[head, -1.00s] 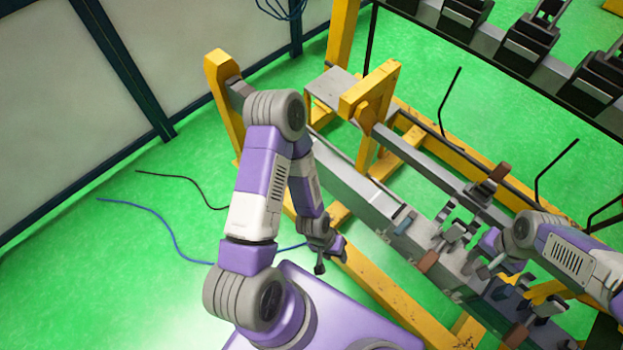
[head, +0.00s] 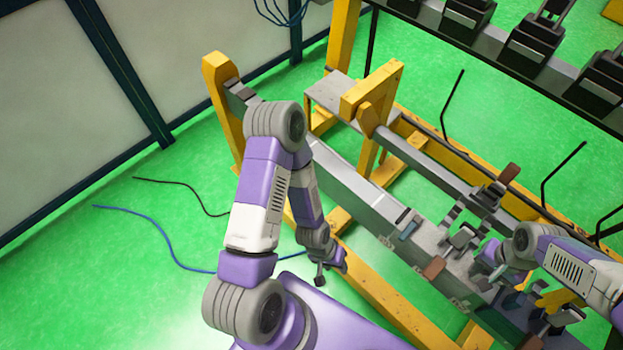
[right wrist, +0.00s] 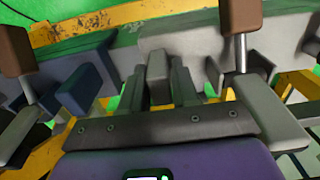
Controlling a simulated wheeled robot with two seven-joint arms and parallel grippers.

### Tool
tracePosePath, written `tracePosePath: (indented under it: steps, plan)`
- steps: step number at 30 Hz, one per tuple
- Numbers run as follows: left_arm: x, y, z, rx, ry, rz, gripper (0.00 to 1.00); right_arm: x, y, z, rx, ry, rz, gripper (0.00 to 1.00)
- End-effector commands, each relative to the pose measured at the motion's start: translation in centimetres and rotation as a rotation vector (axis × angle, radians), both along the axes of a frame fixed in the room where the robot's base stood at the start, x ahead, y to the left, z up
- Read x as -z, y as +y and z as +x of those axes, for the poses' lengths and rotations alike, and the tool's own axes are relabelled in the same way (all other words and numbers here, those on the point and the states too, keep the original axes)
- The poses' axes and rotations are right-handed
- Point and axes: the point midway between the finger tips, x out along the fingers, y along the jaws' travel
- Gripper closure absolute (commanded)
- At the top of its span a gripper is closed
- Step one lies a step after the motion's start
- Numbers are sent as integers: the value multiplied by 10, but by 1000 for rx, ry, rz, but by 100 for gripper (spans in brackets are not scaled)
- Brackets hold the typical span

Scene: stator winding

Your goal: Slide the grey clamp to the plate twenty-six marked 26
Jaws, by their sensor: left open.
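Several grey clamp-like parts stand on the long grey rail (head: 350,190) in the head view; one grey clamp (head: 463,238) is left of my right gripper. I cannot tell which is the named clamp. No number 26 is readable. My right gripper (head: 488,256) is low over the rail, its fingers partly hidden. In the right wrist view, a grey block (right wrist: 158,72) shows between its two dark fingers (right wrist: 160,92); contact is unclear. My left gripper (head: 328,270) is open and empty, left of the rail and away from the clamps.
Reddish-brown blocks (head: 433,267) and upright clamps crowd the rail around my right gripper. In the right wrist view, brown-topped posts (right wrist: 240,22) stand on both sides. Yellow frame beams (head: 375,290) border the rail. The green floor (head: 100,270) at left is open apart from cables.

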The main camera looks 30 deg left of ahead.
Motion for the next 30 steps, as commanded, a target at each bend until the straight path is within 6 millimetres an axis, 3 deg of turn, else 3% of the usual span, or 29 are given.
tracePosePath:
  steps: [5, 30]
  plan:
    - [3, 0, 0, 0, 0, 0, 55, 1, 8, 2, -3, -1, 1, 70]
    - [23, 0, 0, 0, 0, 0, 55, 1, 91, 22, -4, -2, 3, 70]
